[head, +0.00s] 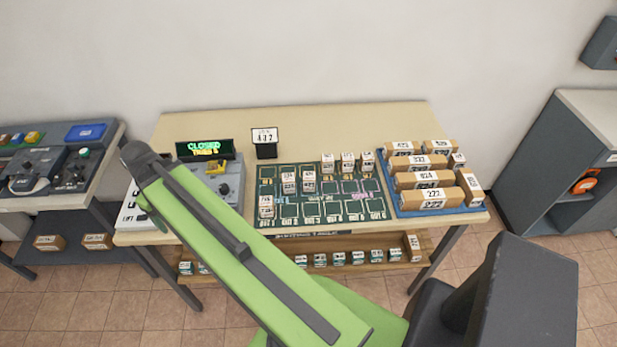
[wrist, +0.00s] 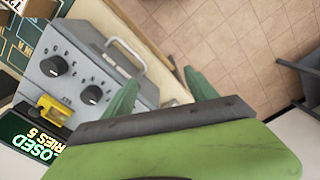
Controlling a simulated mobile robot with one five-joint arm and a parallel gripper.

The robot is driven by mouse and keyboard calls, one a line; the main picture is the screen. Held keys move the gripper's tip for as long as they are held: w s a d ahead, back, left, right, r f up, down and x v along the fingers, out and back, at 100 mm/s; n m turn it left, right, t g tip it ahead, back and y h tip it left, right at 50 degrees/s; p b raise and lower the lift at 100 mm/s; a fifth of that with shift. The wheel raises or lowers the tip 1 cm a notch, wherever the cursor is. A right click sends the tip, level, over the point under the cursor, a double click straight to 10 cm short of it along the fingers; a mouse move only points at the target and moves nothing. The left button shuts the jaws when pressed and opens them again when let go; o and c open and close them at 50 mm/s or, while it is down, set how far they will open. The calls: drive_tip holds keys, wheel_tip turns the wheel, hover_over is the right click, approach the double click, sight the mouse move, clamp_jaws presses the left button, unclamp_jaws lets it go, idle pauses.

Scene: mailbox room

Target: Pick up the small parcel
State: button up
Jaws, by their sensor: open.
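Several small white-labelled boxes stand on the green sorting board (head: 345,207) in the head view, such as a front-left one (head: 266,206) and a back one (head: 347,161). Larger brown parcels, such as the front one (head: 426,199), lie in the blue tray (head: 455,210) at the right, along with a smaller box (head: 457,161). I cannot tell which one is the small parcel. My gripper (wrist: 161,92) is open and empty in the wrist view, near the grey control box. It is not clearly seen in the head view, where my green arm reaches to the left.
The grey control box (wrist: 85,65) has knobs, a handle and a yellow switch. A lit "CLOSED" sign (head: 205,149) and a number stand (head: 265,143) are at the back of the table (head: 350,120). A lower shelf (head: 350,268) holds more small boxes. Floor lies in front.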

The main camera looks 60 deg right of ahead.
drive_tip(key=shift+n, duration=0.7)
drive_tip(key=s+d+r+p, duration=0.1)
drive_tip(key=d, duration=0.4)
drive_tip(key=s+d+r+p, duration=0.1)
drive_tip(key=s+d+r, duration=0.1)
drive_tip(key=d, duration=0.4)
drive_tip(key=s+d+r+p, duration=0.1)
drive_tip(key=d, duration=0.5)
drive_tip(key=shift+s+r, duration=0.15)
drive_tip(key=s+d+r+p, duration=0.2)
drive_tip(key=s+d, duration=0.2)
drive_tip(key=d, duration=0.4)
drive_tip(key=n+p, duration=0.2)
drive_tip(key=n, duration=0.1)
approach(309, 176)
wheel_tip(309, 176, down, 5)
drive_tip(key=b, duration=1.2)
drive_tip(key=shift+s+f, duration=0.15)
drive_tip(key=shift+f, duration=0.05)
drive_tip(key=f+b, duration=0.5)
drive_tip(key=shift+w+d+f, duration=0.1)
drive_tip(key=shift+w+f, duration=0.05)
drive_tip(key=shift+w, duration=0.1)
clamp_jaws()
